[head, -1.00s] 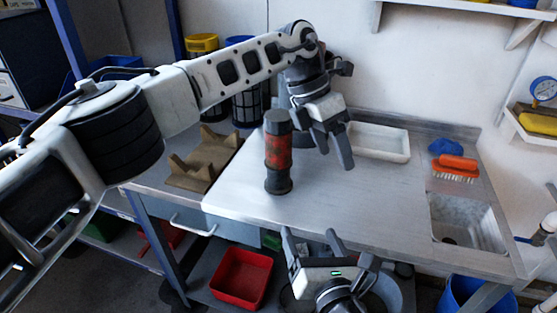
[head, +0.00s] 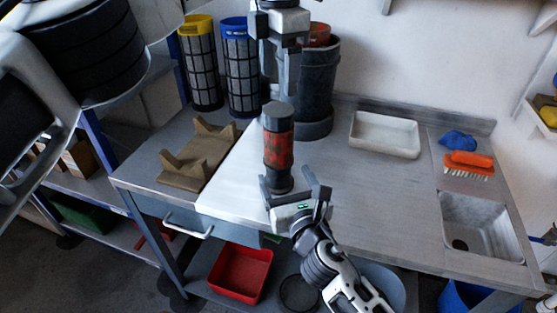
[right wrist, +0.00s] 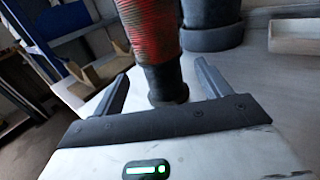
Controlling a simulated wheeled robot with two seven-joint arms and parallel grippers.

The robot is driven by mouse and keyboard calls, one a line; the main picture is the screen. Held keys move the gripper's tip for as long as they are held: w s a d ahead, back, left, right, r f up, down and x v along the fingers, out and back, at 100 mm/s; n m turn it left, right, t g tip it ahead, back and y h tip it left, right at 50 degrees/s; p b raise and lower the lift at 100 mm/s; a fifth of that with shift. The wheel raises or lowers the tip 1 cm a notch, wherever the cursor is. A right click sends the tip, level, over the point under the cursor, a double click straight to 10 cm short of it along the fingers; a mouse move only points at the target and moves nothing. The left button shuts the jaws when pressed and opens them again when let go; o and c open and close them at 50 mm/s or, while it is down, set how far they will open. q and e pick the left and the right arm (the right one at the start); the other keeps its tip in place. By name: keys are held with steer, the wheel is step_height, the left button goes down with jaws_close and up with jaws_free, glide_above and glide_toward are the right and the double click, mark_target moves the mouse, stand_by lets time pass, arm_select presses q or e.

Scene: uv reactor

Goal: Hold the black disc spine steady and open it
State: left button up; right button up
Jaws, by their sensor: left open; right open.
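A upright cylinder with dark ends and a worn red middle (head: 278,150), which I take to be the disc spine, stands on the bench. It also shows in the right wrist view (right wrist: 150,30), where its top is cut off. My left gripper (head: 282,85) is open above it, fingers pointing down, close to its dark cap. My right gripper (head: 294,186) is open at its lower front. In the right wrist view the cylinder's dark foot (right wrist: 165,85) shows between the right fingers, with gaps on both sides. Neither gripper visibly clamps it.
A large dark cylinder (head: 316,85) stands behind on the bench. A yellow-topped filter (head: 201,70) and a blue-topped one (head: 240,75) stand at back left. A brown cradle (head: 198,158), white tray (head: 385,135), orange brush (head: 468,162) and sink (head: 480,225) flank clear bench.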

mark_target(279, 109)
steer(key=x, duration=0.7)
steer(key=shift+w+a, duration=0.1)
steer(key=shift+w, duration=0.25)
jaws_close()
arm_select(q)
steer(key=m, duration=0.6)
steer(key=shift+m, duration=0.4)
steer(key=m, duration=0.4)
steer(key=shift+m, duration=0.4)
steer(key=m, duration=0.2)
steer(key=shift+m, duration=0.4)
steer(key=m, duration=1.2)
steer(key=shift+m, duration=0.3)
steer(key=shift+f, duration=4.05)
